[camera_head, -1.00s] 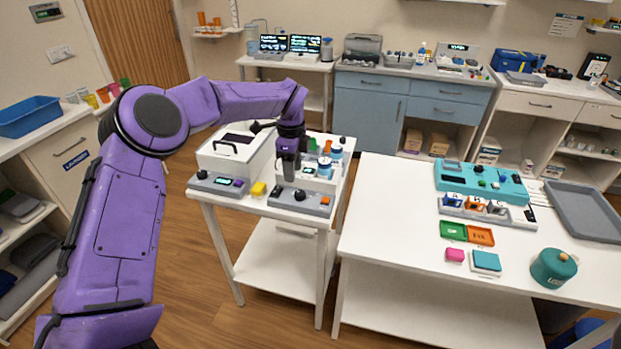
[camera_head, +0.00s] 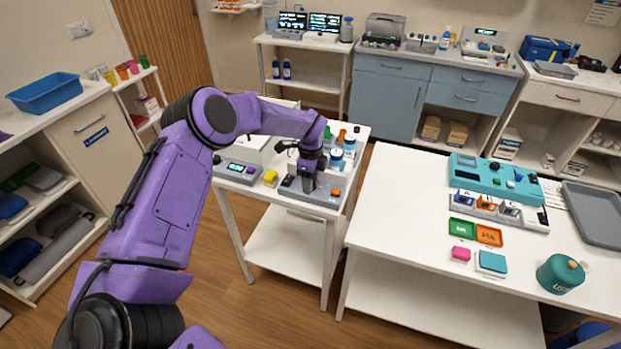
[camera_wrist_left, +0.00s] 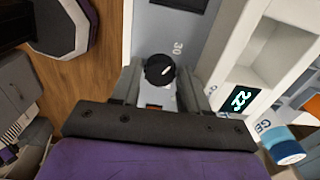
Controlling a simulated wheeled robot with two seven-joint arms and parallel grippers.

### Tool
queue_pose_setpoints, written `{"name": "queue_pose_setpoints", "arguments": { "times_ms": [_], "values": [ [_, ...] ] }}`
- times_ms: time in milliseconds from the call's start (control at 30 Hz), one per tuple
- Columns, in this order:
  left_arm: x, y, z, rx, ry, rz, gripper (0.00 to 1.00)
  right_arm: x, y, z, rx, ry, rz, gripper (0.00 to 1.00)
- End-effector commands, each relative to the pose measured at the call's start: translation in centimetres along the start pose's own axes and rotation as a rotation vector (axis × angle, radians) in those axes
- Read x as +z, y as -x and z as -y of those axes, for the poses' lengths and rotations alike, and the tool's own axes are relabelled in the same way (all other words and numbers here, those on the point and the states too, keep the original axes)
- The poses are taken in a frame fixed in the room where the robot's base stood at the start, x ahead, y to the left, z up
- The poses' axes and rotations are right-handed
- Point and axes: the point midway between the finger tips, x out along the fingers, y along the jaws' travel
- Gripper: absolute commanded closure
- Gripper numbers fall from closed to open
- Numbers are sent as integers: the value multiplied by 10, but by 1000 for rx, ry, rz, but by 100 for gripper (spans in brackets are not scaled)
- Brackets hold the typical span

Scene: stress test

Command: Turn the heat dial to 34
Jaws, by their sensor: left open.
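A black dial (camera_wrist_left: 159,69) with a white pointer mark sits on a grey control box (camera_wrist_left: 160,35). A printed "30" is beside the dial. In the wrist view my left gripper (camera_wrist_left: 158,88) is open, with one finger on each side near the dial; I cannot tell whether they touch it. In the head view my left gripper (camera_head: 300,187) is over the grey control box (camera_head: 322,196) at the front of the small white table, hiding its dial. A lit display (camera_wrist_left: 240,98) on a white unit reads 22. My right gripper is not in view.
An orange button (camera_head: 336,191) is on the box's right end. Bottles (camera_head: 349,147) stand close behind the gripper. Another grey device (camera_head: 240,171) with a lit display and a yellow block (camera_head: 270,177) are to the left. A large white table (camera_head: 400,235) stands to the right.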

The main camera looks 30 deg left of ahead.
Motion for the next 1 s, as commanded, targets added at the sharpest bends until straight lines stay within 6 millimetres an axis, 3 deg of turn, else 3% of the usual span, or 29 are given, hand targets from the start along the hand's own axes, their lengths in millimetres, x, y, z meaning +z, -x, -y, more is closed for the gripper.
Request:
{"name": "queue_pose_setpoints", "arguments": {
  "times_ms": [100,233,667,1000],
  "values": [
    [0,0,0,0,0,0,55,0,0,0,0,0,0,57],
    [0,0,0,0,0,0,97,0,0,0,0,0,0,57],
    [0,-3,0,-1,-69,-1,97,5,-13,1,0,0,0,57],
    [0,-6,0,-1,-334,-2,97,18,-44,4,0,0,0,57]
  ]
}}
